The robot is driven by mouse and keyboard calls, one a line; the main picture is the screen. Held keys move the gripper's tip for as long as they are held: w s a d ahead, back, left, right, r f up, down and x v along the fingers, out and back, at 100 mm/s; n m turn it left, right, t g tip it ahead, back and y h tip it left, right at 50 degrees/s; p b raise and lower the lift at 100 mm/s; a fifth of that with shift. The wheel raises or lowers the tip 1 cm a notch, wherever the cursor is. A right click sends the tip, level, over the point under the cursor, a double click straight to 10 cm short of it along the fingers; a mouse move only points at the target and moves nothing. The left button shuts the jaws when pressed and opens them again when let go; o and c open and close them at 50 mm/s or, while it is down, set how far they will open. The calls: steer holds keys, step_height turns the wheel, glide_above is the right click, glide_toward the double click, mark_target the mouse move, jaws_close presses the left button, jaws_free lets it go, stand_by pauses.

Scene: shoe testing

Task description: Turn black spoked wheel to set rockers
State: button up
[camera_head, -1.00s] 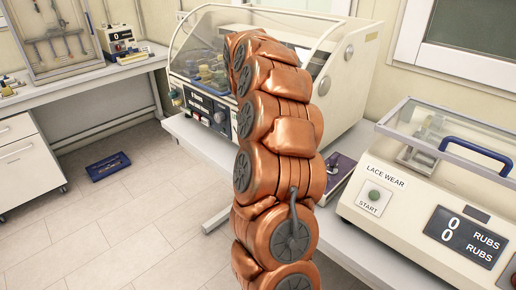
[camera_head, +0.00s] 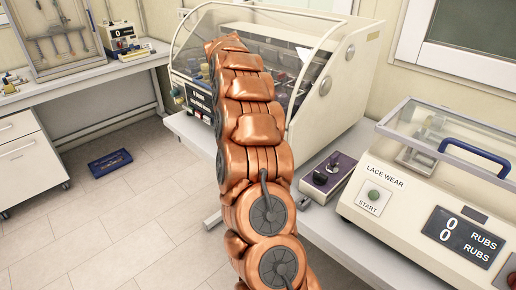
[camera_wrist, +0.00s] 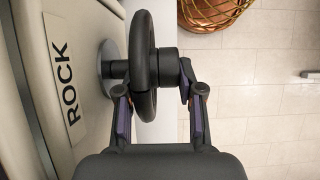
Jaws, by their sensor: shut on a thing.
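The black spoked wheel (camera_wrist: 146,52) shows edge-on in the wrist view, on a shaft with a round metal flange (camera_wrist: 107,67) at the cream machine's face. My gripper (camera_wrist: 156,86) is shut on the wheel, one finger on each side of it, with purple pads showing. A "ROCK" label (camera_wrist: 68,80) is on the panel to the left. In the head view the wheel and my gripper are hidden behind my copper arm. The clear-covered cream machine (camera_head: 352,85) stands behind the arm.
A dark control box with a knob (camera_head: 327,175) sits on the bench right of my arm. The lace wear tester (camera_head: 400,215) stands at the right. A blue tray (camera_head: 109,164) lies on the floor at left. The floor there is otherwise open.

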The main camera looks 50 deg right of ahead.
steer(key=shift+a+f, duration=0.1)
steer(key=shift+a, duration=0.2)
steer(key=o, duration=1)
steer(key=shift+d, duration=0.1)
steer(key=shift+r+t, duration=0.2)
steer(key=shift+t, duration=0.3)
steer(key=shift+s+r+t+b, duration=0.15)
steer(key=shift+t+b, duration=0.25)
steer(key=shift+t, duration=0.5)
steer(key=shift+s+r+t+b, duration=0.1)
steer(key=shift+t+b, duration=0.3)
steer(key=shift+t, duration=0.5)
steer(key=shift+s+t, duration=0.2)
steer(key=shift+t, duration=1.1)
steer(key=shift+s+t, duration=0.2)
steer(key=shift+t, duration=1.1)
